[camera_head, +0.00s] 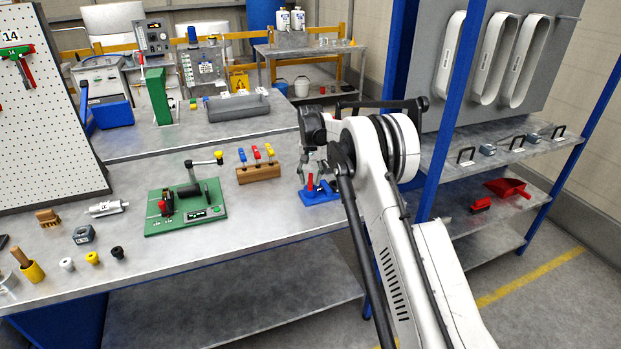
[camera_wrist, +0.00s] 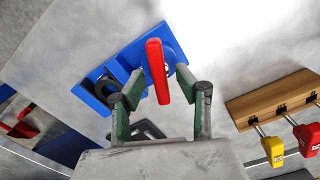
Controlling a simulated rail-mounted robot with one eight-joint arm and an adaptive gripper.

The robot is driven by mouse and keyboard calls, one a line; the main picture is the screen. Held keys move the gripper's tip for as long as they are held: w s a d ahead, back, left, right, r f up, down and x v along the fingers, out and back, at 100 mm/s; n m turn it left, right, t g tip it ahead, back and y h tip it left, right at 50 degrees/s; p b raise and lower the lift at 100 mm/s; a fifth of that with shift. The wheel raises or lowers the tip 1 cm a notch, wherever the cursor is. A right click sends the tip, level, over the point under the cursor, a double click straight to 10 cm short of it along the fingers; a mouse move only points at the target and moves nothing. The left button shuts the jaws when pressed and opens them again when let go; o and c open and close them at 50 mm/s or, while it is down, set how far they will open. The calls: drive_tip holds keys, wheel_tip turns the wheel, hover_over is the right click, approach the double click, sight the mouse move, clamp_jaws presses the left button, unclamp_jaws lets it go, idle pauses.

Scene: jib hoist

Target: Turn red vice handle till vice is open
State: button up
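The blue vice (camera_head: 320,196) sits near the front right edge of the workbench. Its red handle (camera_head: 311,183) stands up on it. In the wrist view the blue vice body (camera_wrist: 97,92) lies behind the long red handle (camera_wrist: 156,68), which runs nearly up and down the picture. My gripper (camera_wrist: 160,78) is open, with one finger on each side of the handle. A gap shows on both sides, so it does not appear clamped. In the head view my gripper (camera_head: 313,164) is right above the vice and partly hides it. The jaw gap cannot be made out.
A wooden block (camera_head: 259,174) with colored-handled toggles stands left of the vice; it also shows in the wrist view (camera_wrist: 270,99). A green board (camera_head: 186,208) lies further left. A blue shelf post (camera_head: 445,110) rises close right of my arm.

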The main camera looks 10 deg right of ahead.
clamp_jaws()
drive_tip(key=shift+n+b, duration=0.3)
drive_tip(key=shift+f+n+b, duration=0.15)
drive_tip(key=shift+n+b, duration=0.75)
drive_tip(key=n+b, duration=0.2)
drive_tip(key=n, duration=0.1)
drive_tip(key=shift+a, duration=0.1)
drive_tip(key=n+b, duration=0.3)
drive_tip(key=n, duration=0.3)
drive_tip(key=shift+n, duration=0.4)
drive_tip(key=n, duration=0.2)
drive_tip(key=n+b, duration=0.1)
drive_tip(key=n, duration=0.2)
drive_tip(key=shift+s+a+r, duration=0.1)
drive_tip(key=shift+r, duration=0.1)
drive_tip(key=shift+n+b, duration=0.3)
